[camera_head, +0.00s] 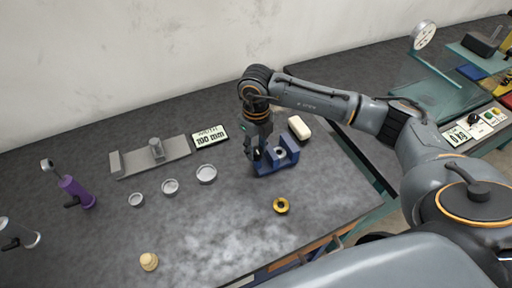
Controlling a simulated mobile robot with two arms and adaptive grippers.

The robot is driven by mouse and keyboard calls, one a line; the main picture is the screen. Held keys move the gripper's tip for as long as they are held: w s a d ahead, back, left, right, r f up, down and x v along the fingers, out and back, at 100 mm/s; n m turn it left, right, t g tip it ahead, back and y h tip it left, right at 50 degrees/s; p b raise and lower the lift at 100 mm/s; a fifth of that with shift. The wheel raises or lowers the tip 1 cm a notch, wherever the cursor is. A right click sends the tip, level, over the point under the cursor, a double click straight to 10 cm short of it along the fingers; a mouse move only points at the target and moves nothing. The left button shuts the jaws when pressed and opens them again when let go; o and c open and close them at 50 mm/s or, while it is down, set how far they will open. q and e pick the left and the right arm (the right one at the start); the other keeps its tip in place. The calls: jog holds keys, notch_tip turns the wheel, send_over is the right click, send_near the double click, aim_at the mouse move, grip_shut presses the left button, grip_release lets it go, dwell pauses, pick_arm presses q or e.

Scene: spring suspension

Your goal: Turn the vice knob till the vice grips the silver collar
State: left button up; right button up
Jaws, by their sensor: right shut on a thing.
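The blue vice (284,162) stands on the dark bench near the middle of the view. A small round grey piece with a dark hole, which looks like the silver collar (280,152), sits between its jaws; whether the jaws touch it is too small to tell. My right gripper (254,153) points down at the left end of the vice, its fingers shut. It appears to be shut on the vice knob, which the fingers hide. My left gripper is not in view.
A gauge display (210,136) and a grey slotted fixture (152,156) stand behind left. Several shallow round dishes (170,187), a purple damper (76,191), a yellow ring (281,205) and a cream stepped piece (149,261) lie around. A white block (299,128) is behind the vice.

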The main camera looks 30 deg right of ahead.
aim_at(256, 150)
dwell(0.3)
jog(key=o, duration=1.1)
jog(key=shift+o, duration=0.2)
jog(key=shift+r, duration=0.15)
notch_tip(256, 150, up, 12)
jog(key=shift+f, duration=0.2)
